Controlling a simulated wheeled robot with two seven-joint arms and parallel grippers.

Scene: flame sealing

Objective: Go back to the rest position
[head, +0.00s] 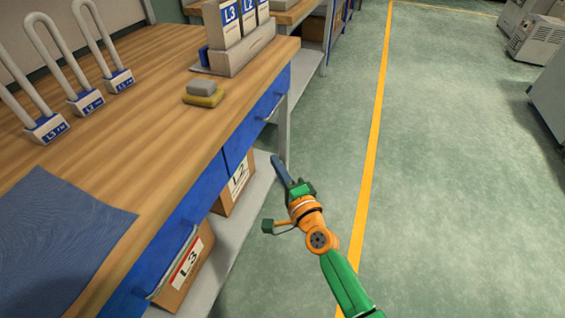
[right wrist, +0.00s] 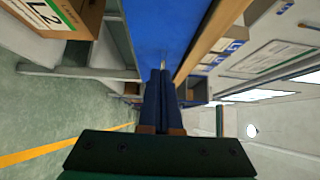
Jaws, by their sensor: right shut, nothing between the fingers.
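My right gripper (head: 278,165) is in the middle of the head view, beside the blue drawer front of the wooden workbench (head: 150,90). Its arm, orange and green, comes in from the bottom right. In the right wrist view, the two dark blue fingers (right wrist: 159,88) lie side by side, shut and empty, pointing along the blue bench front (right wrist: 150,25). My left gripper does not show in either view.
Several padlock-shaped tools (head: 88,100) stand on the bench at left. A sponge-like block (head: 203,99), labelled boxes (head: 240,50) and a dark blue cloth (head: 60,240) are there too. Cartons (head: 186,268) sit on the lower shelf.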

